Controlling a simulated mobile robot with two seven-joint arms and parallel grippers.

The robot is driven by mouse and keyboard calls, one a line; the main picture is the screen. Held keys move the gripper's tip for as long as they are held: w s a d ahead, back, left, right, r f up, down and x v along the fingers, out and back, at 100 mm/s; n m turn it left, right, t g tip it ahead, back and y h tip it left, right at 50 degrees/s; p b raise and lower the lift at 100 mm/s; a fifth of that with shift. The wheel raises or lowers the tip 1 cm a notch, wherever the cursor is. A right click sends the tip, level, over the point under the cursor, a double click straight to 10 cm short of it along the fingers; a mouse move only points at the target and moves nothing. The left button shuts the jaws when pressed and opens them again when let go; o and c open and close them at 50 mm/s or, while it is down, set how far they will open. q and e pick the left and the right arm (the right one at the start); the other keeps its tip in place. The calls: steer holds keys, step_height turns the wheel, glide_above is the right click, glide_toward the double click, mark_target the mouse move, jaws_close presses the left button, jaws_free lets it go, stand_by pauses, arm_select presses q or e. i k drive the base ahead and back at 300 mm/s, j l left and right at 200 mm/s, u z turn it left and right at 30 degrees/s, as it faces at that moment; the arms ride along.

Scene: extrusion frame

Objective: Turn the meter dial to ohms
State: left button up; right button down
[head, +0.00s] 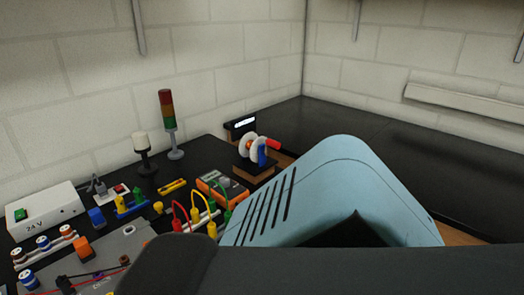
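The orange meter (221,187) lies on the black bench in the head view, just left of a large light blue body that fills the right foreground. Its face is small and seen at a slant, so I cannot make out the dial or its setting. Yellow, red and green curved leads (195,212) stand in front of it. Neither my left nor my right gripper shows in this view.
A white 24 V power box (45,213) stands at the left, near a grey panel (118,252). A red-and-green signal tower (168,120) and a spool holder (252,155) stand behind the meter. The bench (370,150) is clear at the back right.

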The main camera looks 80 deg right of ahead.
mark_target(225, 182)
steer(key=z, duration=0.4)
steer(key=l+z, duration=0.1)
steer(key=z, duration=0.3)
steer(key=k+z, duration=0.1)
steer(key=z, duration=0.3)
steer(key=l+z, duration=0.1)
steer(key=z, duration=0.3)
steer(key=l+z, duration=0.1)
steer(key=z, duration=0.3)
steer(key=j+z, duration=0.1)
steer(key=z, duration=0.25)
steer(key=k, duration=0.05)
